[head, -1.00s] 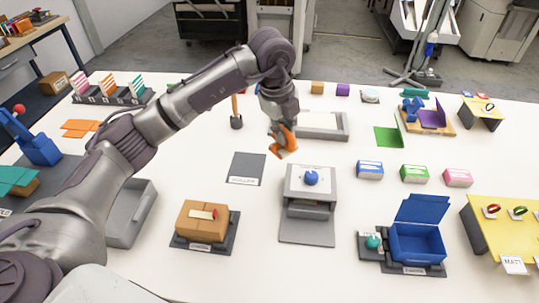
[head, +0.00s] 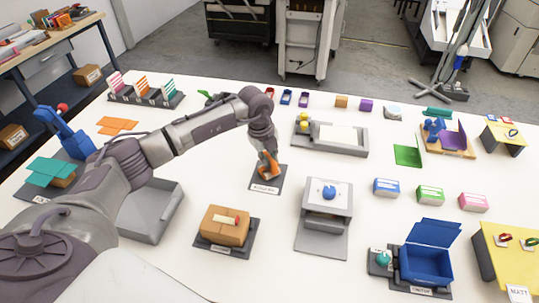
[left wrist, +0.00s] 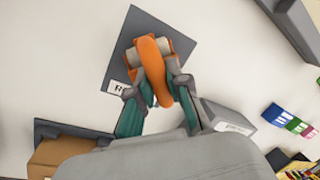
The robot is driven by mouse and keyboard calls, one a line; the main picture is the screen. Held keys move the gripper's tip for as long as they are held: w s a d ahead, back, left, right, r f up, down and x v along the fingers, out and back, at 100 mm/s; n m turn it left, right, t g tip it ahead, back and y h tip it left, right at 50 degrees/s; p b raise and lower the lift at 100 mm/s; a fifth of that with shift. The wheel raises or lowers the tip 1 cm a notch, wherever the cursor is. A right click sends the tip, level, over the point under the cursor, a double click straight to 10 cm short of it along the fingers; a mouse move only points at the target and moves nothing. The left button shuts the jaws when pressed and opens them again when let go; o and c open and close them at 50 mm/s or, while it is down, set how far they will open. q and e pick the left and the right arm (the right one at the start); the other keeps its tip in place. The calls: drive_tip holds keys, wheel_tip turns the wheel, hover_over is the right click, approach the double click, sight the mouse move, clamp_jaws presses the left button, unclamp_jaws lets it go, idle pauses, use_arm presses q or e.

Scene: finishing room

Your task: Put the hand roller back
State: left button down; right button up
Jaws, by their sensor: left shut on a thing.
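The hand roller (head: 269,167) has an orange handle, and its pale grey roller shows in the left wrist view (left wrist: 133,57). My left gripper (left wrist: 157,84) is shut on the orange handle; in the head view the left gripper (head: 264,158) partly hides the roller. The roller is over a dark grey mat (head: 256,184) with a white label at its near edge. In the left wrist view the mat (left wrist: 140,25) lies under the roller. I cannot tell whether the roller touches it. My right gripper is not in view.
A grey press with a blue knob (head: 328,193) stands right of the mat. An orange-brown block on a dark base (head: 225,225) is nearer. A grey tray (head: 165,190) is left, and a grey tray with a white sheet (head: 355,150) is behind right.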

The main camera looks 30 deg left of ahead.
use_arm(q)
drive_tip(key=shift+s+f+b, duration=0.2)
drive_tip(key=shift+f+b, duration=0.35)
drive_tip(key=shift+f, duration=0.1)
drive_tip(key=c, duration=1.1)
unclamp_jaws()
drive_tip(key=shift+f, duration=0.15)
drive_tip(key=shift+w, duration=0.1)
